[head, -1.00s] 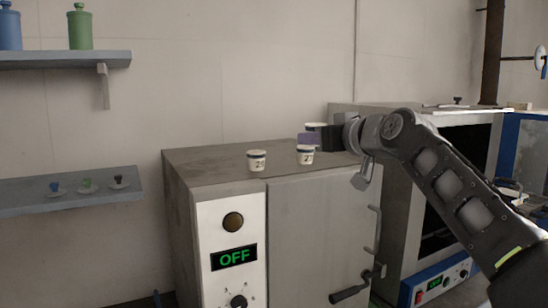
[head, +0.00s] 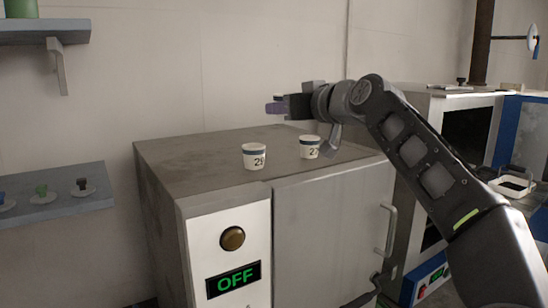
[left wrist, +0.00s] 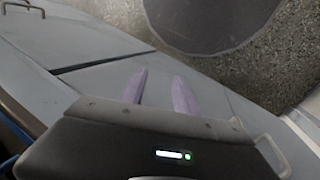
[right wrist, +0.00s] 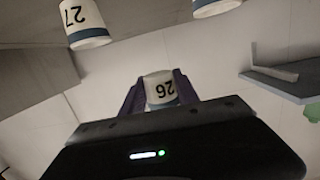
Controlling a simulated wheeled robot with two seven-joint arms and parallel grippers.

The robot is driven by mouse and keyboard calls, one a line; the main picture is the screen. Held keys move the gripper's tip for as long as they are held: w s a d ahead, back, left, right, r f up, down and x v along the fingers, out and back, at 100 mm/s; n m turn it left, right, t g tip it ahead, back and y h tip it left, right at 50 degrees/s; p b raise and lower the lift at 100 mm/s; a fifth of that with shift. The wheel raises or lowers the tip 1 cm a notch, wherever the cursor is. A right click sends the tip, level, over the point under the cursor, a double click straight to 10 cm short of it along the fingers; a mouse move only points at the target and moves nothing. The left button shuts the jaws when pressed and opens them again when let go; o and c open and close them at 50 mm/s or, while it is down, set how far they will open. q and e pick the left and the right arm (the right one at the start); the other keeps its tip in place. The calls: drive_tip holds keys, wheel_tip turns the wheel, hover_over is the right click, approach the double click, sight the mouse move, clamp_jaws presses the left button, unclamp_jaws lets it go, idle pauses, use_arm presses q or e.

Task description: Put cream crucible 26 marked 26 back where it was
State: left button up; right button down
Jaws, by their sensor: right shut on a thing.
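Cream crucible 26 (right wrist: 160,90), a small cup with a blue band, is between the fingers of my right gripper (right wrist: 160,95), which is shut on it. In the head view my right gripper (head: 276,107) is above the back of the grey oven top, and its fingers mostly hide the crucible. Crucible 27 (head: 309,147) stands upright on the oven top below and right of the gripper; it also shows in the right wrist view (right wrist: 84,24). My left gripper (left wrist: 159,88) shows only in its wrist view, fingers apart and empty.
Another numbered crucible (head: 255,156) stands left of crucible 27 on the oven (head: 195,165). A wall shelf (head: 60,207) at left holds small knobbed items. A second oven (head: 425,115) stands at right. The oven top's left part is clear.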

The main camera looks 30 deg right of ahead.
drive_tip(key=shift+s+r, duration=0.2)
drive_tip(key=shift+s, duration=0.25)
hover_over(286, 162)
drive_tip(key=shift+f, duration=3)
drive_tip(key=shift+f, duration=0.1)
drive_tip(key=shift+f+b, duration=0.3)
drive_tip(key=shift+f, duration=1.65)
drive_tip(key=shift+f+b, duration=0.3)
drive_tip(key=c, duration=1.2)
unclamp_jaws()
drive_tip(key=shift+r, duration=0.1)
